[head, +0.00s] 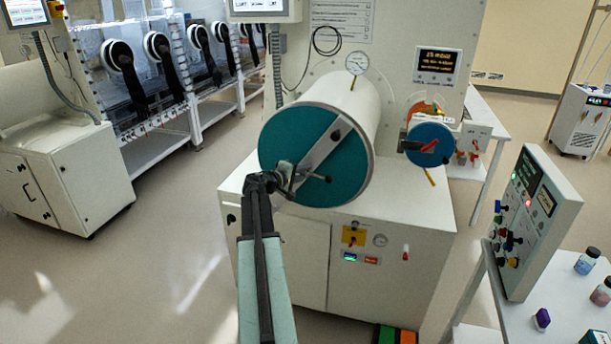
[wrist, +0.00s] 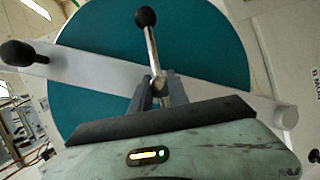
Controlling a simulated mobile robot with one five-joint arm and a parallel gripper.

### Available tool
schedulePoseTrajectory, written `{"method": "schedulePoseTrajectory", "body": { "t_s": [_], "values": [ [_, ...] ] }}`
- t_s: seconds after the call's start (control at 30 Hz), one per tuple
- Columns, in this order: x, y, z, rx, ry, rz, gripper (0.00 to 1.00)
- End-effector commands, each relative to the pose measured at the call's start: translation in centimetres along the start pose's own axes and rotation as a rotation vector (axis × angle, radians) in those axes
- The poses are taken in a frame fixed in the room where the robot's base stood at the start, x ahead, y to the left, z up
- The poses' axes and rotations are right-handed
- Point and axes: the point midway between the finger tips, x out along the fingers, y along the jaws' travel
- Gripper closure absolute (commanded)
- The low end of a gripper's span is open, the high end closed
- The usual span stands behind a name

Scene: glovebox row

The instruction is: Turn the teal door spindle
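The round teal door (head: 285,140) closes the front end of a white cylinder, and it fills much of the wrist view (wrist: 215,60). A pale bar (head: 325,146) crosses it diagonally, with a black knob (wrist: 17,53) near one end. The spindle handle (head: 312,177) is a thin metal rod; its dark ball end points right in the head view and up in the wrist view (wrist: 146,17). My gripper (head: 284,177) is at the door's centre. Its two fingers (wrist: 159,88) appear closed around the handle's inner end. They hide part of the hub.
A blue disc with a red handle (head: 430,144) stands right of the cylinder. A sloped control panel (head: 527,225) and a table with small bottles (head: 587,262) are at right. The white cabinet (head: 400,235) is below the door. Floor at left is clear.

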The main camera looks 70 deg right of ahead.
Motion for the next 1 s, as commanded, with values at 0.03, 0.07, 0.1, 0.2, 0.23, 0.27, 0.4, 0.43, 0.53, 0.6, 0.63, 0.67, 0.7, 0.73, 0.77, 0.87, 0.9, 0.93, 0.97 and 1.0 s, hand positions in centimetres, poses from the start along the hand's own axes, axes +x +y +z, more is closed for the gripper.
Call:
{"method": "schedulePoseTrajectory", "body": {
  "t_s": [0.03,0.07,0.1,0.2,0.23,0.27,0.4,0.43,0.53,0.6,0.63,0.67,0.7,0.73,0.77,0.87,0.9,0.93,0.97,1.0],
  "values": [
    [0.46,-0.06,-0.01,0.0,-0.001,0.0,0.79],
    [0.54,-0.03,0.01,0.0,-0.001,0.0,0.79],
    [0.56,0.01,0.04,0.0,0.0,0.0,0.79],
    [0.49,0.04,0.07,0.0,0.0,-0.001,0.79],
    [0.49,0.04,0.07,0.0,-0.001,-0.001,0.79],
    [0.48,0.04,0.07,0.0,-0.001,-0.001,0.82],
    [0.48,0.04,0.08,0.0,-0.001,-0.001,1.0],
    [0.48,0.04,0.09,0.0,-0.001,-0.001,1.0],
    [0.48,0.04,0.1,0.001,-0.001,-0.001,1.0],
    [0.49,0.03,0.1,0.001,-0.001,-0.001,1.0],
    [0.49,0.03,0.1,0.001,-0.001,-0.001,1.0],
    [0.49,0.03,0.11,0.001,-0.002,-0.001,1.0],
    [0.49,0.03,0.11,0.001,-0.002,-0.001,1.0],
    [0.49,0.03,0.12,0.001,-0.002,-0.001,1.0],
    [0.49,0.03,0.12,0.001,-0.002,-0.001,1.0],
    [0.5,0.03,0.13,0.001,-0.002,-0.001,1.0],
    [0.5,0.03,0.13,0.001,-0.002,-0.001,1.0],
    [0.5,0.03,0.13,0.001,-0.002,-0.001,1.0],
    [0.5,0.03,0.14,0.001,-0.002,-0.001,1.0],
    [0.5,0.03,0.14,0.001,-0.002,-0.001,1.0]
  ]
}}
